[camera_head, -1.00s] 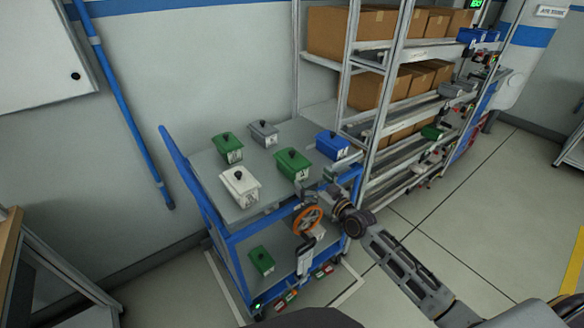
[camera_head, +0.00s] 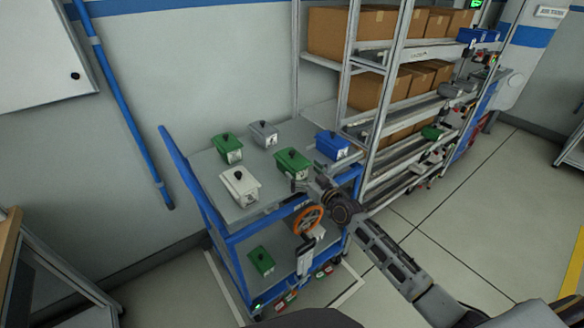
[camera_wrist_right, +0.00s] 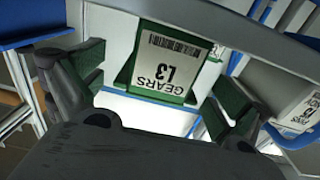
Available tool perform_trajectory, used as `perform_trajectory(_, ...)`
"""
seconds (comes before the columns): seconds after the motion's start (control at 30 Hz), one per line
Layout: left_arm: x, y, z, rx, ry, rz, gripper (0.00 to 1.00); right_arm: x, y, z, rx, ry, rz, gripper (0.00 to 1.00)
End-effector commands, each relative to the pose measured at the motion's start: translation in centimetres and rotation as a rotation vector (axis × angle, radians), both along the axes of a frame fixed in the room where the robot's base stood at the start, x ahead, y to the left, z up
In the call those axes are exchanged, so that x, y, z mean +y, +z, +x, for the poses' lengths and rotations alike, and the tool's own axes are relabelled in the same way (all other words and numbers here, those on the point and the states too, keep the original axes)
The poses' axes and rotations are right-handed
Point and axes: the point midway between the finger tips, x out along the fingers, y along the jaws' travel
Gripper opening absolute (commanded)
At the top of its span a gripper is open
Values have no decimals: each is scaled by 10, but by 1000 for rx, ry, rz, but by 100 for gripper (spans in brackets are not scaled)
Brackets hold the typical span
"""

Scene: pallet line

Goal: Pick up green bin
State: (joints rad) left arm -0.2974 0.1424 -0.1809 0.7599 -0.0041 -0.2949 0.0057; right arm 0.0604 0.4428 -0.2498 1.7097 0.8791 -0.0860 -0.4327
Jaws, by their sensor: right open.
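My right gripper (camera_head: 303,186) is at the label side of this bin. In the wrist view its two spread fingers (camera_wrist_right: 157,88) are on either side of the label, open and with nothing gripped. I cannot tell whether a finger touches the bin. Another green bin (camera_head: 228,149) stands farther back left. My left gripper is not in view.
The blue cart (camera_head: 232,238) also carries a white bin (camera_head: 240,187), a grey bin (camera_head: 263,133) and a blue bin (camera_head: 332,145). A third green bin (camera_head: 262,261) is on its lower shelf. An orange wheel (camera_head: 308,219) is below my gripper. A rack (camera_head: 375,140) stands close right.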

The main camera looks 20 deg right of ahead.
Motion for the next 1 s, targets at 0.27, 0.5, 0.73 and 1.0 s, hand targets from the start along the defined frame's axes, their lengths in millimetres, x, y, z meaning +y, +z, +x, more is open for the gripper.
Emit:
perform_trajectory(0.27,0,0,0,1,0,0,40,1,0,2,0,0,0,100)
perform_trajectory(0.5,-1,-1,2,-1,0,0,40,6,-3,15,-1,0,1,100)
perform_trajectory(0.73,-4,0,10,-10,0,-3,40,11,-7,31,0,0,1,100)
perform_trajectory(1.0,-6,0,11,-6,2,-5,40,17,-7,47,-1,0,1,100)
